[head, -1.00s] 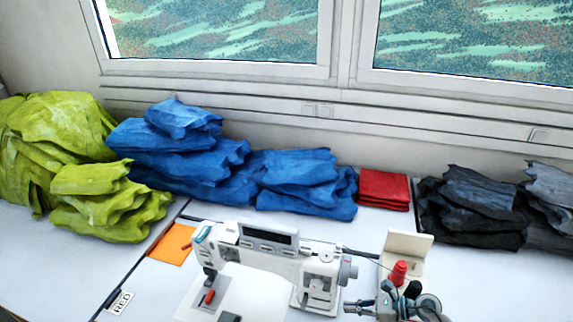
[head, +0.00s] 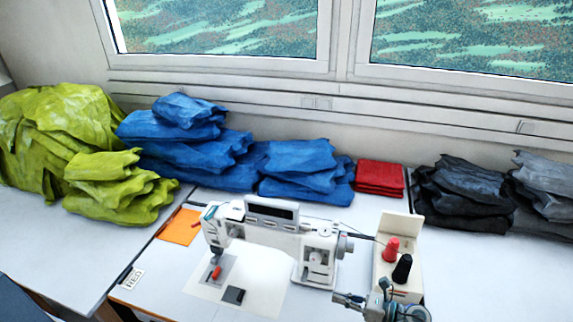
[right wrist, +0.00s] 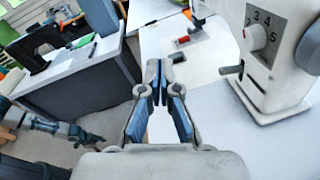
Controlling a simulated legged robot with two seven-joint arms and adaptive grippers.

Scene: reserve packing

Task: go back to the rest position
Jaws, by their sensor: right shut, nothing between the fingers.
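My right gripper (head: 340,298) is at the lower edge of the head view, in front of the thread stand and to the right of the sewing machine's base. In the right wrist view its fingers (right wrist: 158,82) are closed together at the tips with nothing between them. It is apart from the sewing machine (head: 262,228). My left gripper (right wrist: 88,137) shows small and dark at the lower left of the right wrist view, over the floor beside the table. Its jaws are too small to read, and it is outside the head view.
The thread stand (head: 402,230) holds a red spool (head: 391,249) and a black spool (head: 402,268). Green (head: 118,187), blue (head: 300,170), red (head: 380,178) and dark grey (head: 462,193) fabric piles line the back. An orange cloth (head: 180,227) lies left of the machine. The right tabletop (head: 500,280) is clear.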

